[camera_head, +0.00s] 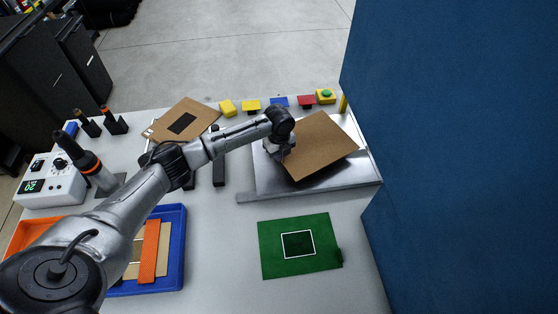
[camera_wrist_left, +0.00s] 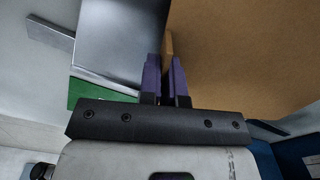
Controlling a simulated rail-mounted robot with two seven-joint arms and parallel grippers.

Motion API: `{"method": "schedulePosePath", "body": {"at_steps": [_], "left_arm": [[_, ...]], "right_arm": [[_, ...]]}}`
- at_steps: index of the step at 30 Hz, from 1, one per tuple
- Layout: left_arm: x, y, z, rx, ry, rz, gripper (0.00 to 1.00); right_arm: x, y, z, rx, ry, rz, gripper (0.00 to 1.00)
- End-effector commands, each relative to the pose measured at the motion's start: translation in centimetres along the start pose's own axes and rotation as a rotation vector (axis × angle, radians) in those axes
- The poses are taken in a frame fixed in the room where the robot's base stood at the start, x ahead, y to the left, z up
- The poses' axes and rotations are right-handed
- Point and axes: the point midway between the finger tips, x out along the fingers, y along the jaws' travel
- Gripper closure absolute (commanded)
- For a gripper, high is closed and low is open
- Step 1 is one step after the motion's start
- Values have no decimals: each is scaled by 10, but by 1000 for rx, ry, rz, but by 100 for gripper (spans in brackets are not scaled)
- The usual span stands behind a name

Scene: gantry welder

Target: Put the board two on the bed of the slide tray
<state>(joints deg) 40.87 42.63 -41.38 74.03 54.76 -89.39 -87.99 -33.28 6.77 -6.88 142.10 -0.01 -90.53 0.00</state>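A plain brown board (camera_head: 322,148) is held at its left edge by my left gripper (camera_head: 282,153). In the left wrist view the purple fingers (camera_wrist_left: 166,82) are closed on the edge of the board (camera_wrist_left: 245,50). The board is over the silver slide tray (camera_head: 345,180) and turned at an angle to it. I cannot tell whether the board touches the bed. The tray also shows in the left wrist view (camera_wrist_left: 115,35), beside the fingers. The board hides part of the bed. My right gripper is not in view.
A green mat (camera_head: 270,258) with a white-edged square lies in front of the tray. Another brown board (camera_head: 204,115) with a black square lies at the back left. Coloured blocks (camera_head: 279,101) line the back edge. A blue bin (camera_head: 176,262) is at the left; a blue wall (camera_head: 450,150) stands right.

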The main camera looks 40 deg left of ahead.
Motion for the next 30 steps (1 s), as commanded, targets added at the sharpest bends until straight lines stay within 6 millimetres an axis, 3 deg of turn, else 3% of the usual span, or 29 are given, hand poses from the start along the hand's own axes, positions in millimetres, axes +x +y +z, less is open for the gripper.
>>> {"method": "schedulePosePath", "body": {"at_steps": [5, 14, 26, 30], "left_arm": [[6, 0, 1, 1, 0, 0, 100], [40, 1, 0, 0, 0, 1, 100], [44, 1, 1, 1, -1, 0, 100], [44, 1, 1, 1, -1, 0, 84]], "right_arm": [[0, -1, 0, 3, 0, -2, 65], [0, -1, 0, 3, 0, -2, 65], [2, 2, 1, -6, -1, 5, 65], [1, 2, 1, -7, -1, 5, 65]]}}
